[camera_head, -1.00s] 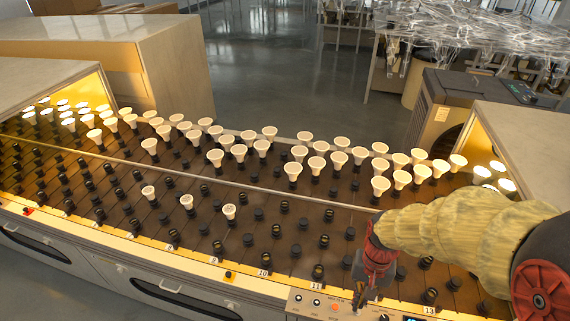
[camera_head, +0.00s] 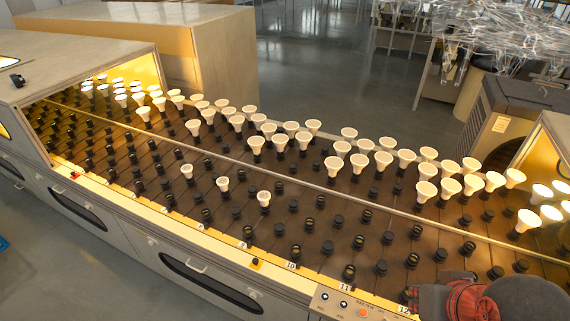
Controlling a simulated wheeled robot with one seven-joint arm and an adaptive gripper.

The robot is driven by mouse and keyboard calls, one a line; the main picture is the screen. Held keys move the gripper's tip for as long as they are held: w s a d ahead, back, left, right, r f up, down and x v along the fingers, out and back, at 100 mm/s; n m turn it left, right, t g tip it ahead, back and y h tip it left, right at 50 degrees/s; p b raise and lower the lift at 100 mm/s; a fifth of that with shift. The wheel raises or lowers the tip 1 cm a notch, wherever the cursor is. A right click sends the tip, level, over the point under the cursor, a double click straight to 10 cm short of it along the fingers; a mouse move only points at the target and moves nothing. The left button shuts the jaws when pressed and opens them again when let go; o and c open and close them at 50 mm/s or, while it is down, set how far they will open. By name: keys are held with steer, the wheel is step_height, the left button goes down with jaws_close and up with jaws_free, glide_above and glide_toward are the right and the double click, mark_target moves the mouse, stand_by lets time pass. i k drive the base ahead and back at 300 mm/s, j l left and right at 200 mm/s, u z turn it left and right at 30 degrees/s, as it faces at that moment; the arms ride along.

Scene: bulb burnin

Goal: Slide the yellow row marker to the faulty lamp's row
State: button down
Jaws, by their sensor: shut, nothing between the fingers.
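The yellow row marker (camera_head: 256,263), with a black knob, sits on the front rail of the lamp rack (camera_head: 200,226), between the labels 9 and 10. Many cone-shaped lamps stand in the sockets; most are toward the back. Three lamps, including this one (camera_head: 264,198), stand apart nearer the front on the left. I cannot tell from this view which lamp is faulty. My gripper (camera_head: 418,296) is at the bottom right, near the rail by label 12, partly cut off by the frame. It is shut and empty, well to the right of the marker.
A control panel (camera_head: 345,304) with buttons projects from the front near label 11, between the marker and my gripper. A small red piece (camera_head: 74,174) is on the rail at far left. Hoods cover both rack ends. Drawer handles line the front.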

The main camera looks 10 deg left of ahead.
mark_target(255, 262)
steer(key=i+j, duration=0.2)
steer(key=j, duration=0.2)
steer(key=i+j+u, duration=0.1)
steer(key=j, duration=0.35)
steer(key=i+j, duration=0.35)
steer(key=j+u, duration=0.05)
